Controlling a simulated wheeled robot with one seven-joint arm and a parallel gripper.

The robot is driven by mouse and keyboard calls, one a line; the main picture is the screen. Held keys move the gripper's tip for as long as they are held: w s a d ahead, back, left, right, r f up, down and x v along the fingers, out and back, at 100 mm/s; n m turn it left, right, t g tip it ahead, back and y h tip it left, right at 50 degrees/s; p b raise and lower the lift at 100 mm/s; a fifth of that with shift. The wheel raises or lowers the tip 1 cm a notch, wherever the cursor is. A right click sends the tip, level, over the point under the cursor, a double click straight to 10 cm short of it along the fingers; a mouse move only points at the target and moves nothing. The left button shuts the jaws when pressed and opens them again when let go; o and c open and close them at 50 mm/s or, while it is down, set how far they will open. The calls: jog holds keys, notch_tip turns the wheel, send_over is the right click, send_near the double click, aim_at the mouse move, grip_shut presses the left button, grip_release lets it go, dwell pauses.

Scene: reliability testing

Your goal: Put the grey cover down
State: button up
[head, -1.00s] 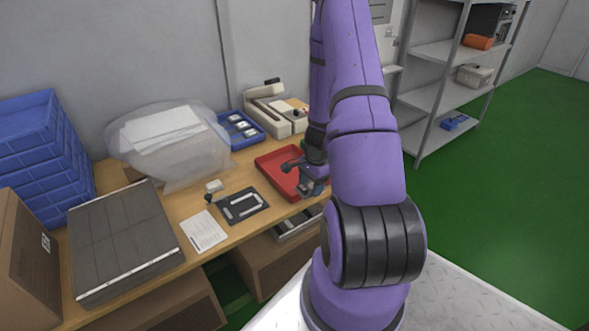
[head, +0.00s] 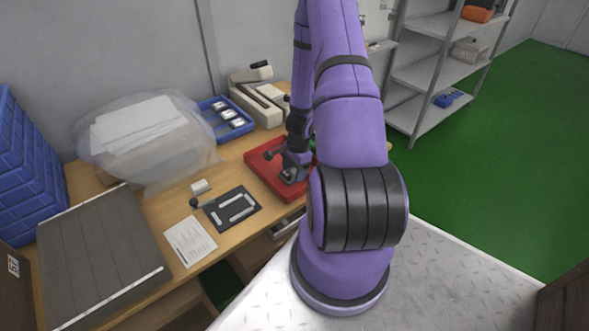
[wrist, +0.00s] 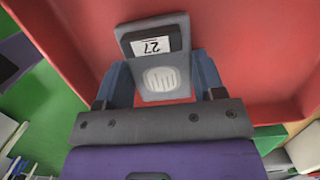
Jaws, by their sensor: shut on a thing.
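The grey cover (wrist: 165,88) is a small flat grey block with a dark recess, a white label reading 27 and a ribbed pale oval. My gripper (wrist: 163,92) is shut on it, with a blue finger on each side in the wrist view. In the head view my gripper (head: 291,174) is over the red tray (head: 258,154), low inside its rim. The red tray floor also fills the background of the wrist view (wrist: 85,35). Whether the cover touches the tray floor I cannot tell.
A dark fixture plate (head: 248,204) with a pale U-shaped outline lies left of the tray, beside a printed sheet (head: 190,241). A blue tray with white-topped pieces (head: 240,130) and a beige press (head: 262,100) stand behind. A large grey panel (head: 95,255) lies left.

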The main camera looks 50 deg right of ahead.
jog(key=shift+f, duration=0.15)
jog(key=o, duration=0.9)
